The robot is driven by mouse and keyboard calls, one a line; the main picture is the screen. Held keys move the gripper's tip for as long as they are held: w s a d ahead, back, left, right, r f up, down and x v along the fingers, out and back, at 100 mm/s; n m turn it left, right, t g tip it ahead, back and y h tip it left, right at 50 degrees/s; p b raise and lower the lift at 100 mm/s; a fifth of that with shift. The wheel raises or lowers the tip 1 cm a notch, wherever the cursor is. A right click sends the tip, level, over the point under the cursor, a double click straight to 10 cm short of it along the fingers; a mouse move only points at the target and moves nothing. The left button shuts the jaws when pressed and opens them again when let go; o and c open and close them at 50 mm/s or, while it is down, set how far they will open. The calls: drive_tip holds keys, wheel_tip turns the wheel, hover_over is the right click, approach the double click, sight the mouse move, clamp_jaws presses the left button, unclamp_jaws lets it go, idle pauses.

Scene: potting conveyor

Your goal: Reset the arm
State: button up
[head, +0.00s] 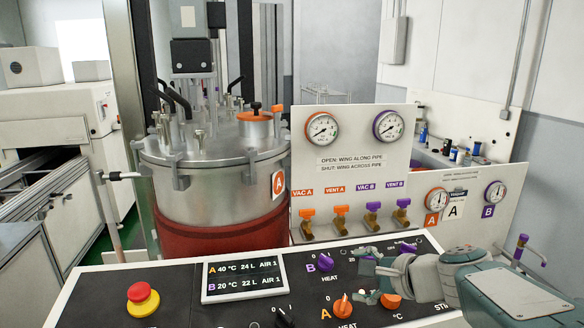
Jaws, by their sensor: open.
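My gripper (364,275) is in the lower right of the head view, over the black control panel (190,290). My arm reaches in from the right edge. The two grey fingers are apart, and I see nothing held between them. An orange knob (391,301) shows close beside the lower finger. A purple HEAT knob (325,262) and an orange HEAT knob (343,306) are left of the gripper. Another purple knob (408,248) is behind it. The gripper hides part of the panel, and I cannot tell whether it touches the panel.
A steel vessel (215,190) marked A stands behind the panel. A white board carries gauges (322,129) and several orange and purple valves (340,212). A red emergency button (143,294) and a display (245,278) are on the panel's left. Bottles (460,156) stand on a back-right shelf.

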drive_tip(key=s+d+f+n+g+h, duration=0.1)
drive_tip(key=s+n+h, duration=0.3)
drive_tip(key=s+n, duration=0.4)
drive_tip(key=s+d+f+n+g+h, duration=0.2)
drive_tip(key=s+f+n+h, duration=0.2)
drive_tip(key=s+n, duration=0.3)
drive_tip(key=s, duration=0.4)
drive_tip(key=shift+s+f+n, duration=0.2)
drive_tip(key=shift+f+n, duration=0.05)
drive_tip(key=shift+n, duration=0.15)
idle(0.4)
